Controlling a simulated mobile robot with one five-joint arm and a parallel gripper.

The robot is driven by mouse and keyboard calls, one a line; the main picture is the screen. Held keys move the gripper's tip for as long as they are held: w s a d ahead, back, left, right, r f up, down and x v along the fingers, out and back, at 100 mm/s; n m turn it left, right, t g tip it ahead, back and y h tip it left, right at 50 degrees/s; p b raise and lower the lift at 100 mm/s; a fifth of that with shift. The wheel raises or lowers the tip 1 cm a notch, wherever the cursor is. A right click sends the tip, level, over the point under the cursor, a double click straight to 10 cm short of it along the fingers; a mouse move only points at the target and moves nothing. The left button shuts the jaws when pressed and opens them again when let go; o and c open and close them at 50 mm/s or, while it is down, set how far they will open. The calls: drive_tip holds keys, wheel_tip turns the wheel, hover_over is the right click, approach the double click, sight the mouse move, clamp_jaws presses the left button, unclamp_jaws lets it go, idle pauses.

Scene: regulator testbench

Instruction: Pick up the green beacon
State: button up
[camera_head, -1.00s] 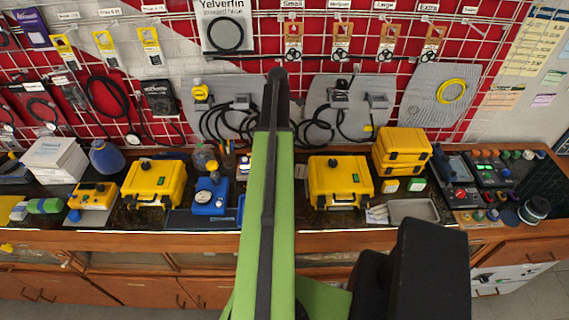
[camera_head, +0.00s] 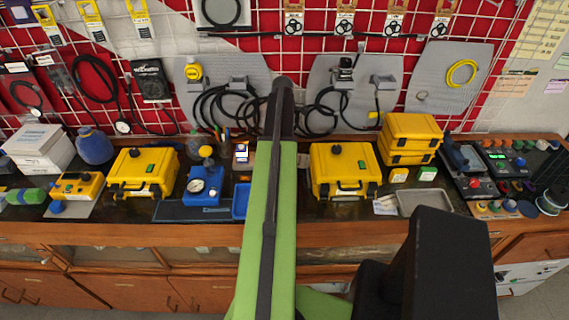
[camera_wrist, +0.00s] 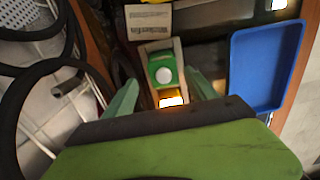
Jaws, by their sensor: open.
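In the wrist view a small green block with a round white top (camera_wrist: 163,71) sits in a pale holder, with a glowing amber part at its near end. It looks like the green beacon, but I cannot be sure. My gripper (camera_wrist: 160,77) is open, with one pale green finger on each side of this block. I cannot tell whether the fingers touch it. In the head view my arm hides the gripper. There a small green-and-white box (camera_head: 427,173) stands on the bench beside a yellow-and-white one (camera_head: 399,175).
A blue tray (camera_wrist: 270,62) lies right of the block, and a printed card (camera_wrist: 150,22) lies beyond it. Yellow cases (camera_head: 145,170) (camera_head: 343,170) and a blue gauge unit (camera_head: 203,184) crowd the bench. Black cables (camera_head: 225,108) hang on the wall behind.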

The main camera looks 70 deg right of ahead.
drive_tip(key=f+b, duration=0.5)
drive_tip(key=shift+s+a+f, duration=0.2)
drive_tip(key=shift+s, duration=0.2)
drive_tip(key=shift+r, duration=0.15)
clamp_jaws()
